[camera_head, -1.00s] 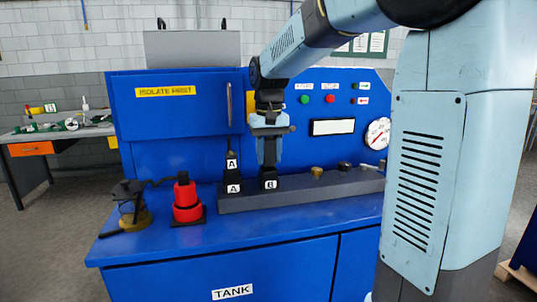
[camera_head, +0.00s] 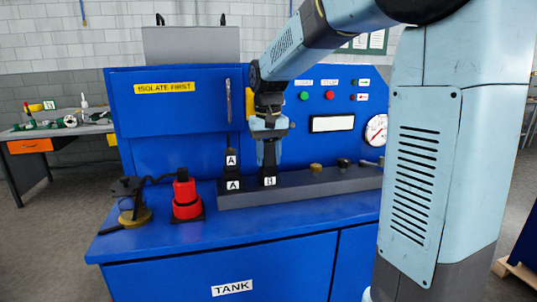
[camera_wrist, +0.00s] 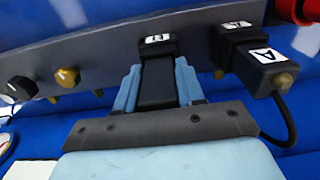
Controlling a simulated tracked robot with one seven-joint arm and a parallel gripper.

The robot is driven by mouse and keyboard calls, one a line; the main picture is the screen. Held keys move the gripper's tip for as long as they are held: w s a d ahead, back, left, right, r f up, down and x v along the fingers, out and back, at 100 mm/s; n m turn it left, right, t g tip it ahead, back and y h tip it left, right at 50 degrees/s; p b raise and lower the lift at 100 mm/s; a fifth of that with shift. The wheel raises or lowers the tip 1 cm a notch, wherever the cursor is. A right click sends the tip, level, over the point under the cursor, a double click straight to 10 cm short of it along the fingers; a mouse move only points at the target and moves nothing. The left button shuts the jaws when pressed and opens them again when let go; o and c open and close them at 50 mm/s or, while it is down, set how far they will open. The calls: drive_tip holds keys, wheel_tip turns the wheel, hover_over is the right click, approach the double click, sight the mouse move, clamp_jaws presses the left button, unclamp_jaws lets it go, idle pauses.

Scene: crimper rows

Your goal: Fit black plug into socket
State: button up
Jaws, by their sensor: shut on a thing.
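My gripper (camera_head: 269,160) points down over the dark rail and is shut on a black plug (camera_wrist: 158,84), which shows between the two pale blue fingers in the wrist view. The plug's end meets the black socket block marked B (camera_head: 270,182); the B block also shows in the wrist view (camera_wrist: 157,44). I see no clear gap there, but cannot tell how deep the plug sits. To the left, another black plug marked A (camera_head: 231,159) stands upright on the socket block marked A (camera_head: 232,185), with a cable at its top.
A red cylindrical fitting (camera_head: 186,196) and a brass-based device with a black handle (camera_head: 132,208) stand left on the blue bench (camera_head: 250,225). Knobs (camera_head: 315,168) sit on the rail to the right. A panel with a gauge (camera_head: 376,130) rises behind. The bench front is clear.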

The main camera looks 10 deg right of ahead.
sight(268, 141)
drive_tip(key=o, duration=1.3)
drive_tip(key=shift+f, duration=0.1)
drive_tip(key=shift+c, duration=0.2)
wheel_tip(268, 141, up, 14)
drive_tip(key=shift+f, duration=0.15)
